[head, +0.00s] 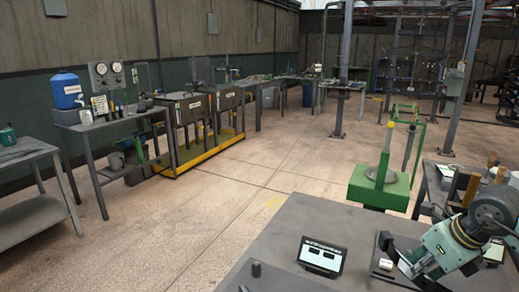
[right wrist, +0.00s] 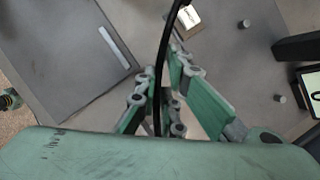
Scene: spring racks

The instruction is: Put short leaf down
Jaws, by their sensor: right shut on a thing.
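My right gripper (head: 425,265) is at the lower right of the head view, over the grey bench (head: 300,212). In the right wrist view its green fingers (right wrist: 163,75) are shut on a thin, dark, curved strip, the short leaf (right wrist: 164,45). The leaf runs edge-on from the top of that view down between the fingers. The gripper body hides its lower end. The leaf cannot be made out clearly in the head view. Whether it touches the bench top is not clear. My left gripper is in neither view.
The right wrist view shows a white label (right wrist: 187,20), a dark block (right wrist: 296,46) and a darker grey panel (right wrist: 70,70). A green stand (head: 380,190) is behind the bench. Open floor lies left.

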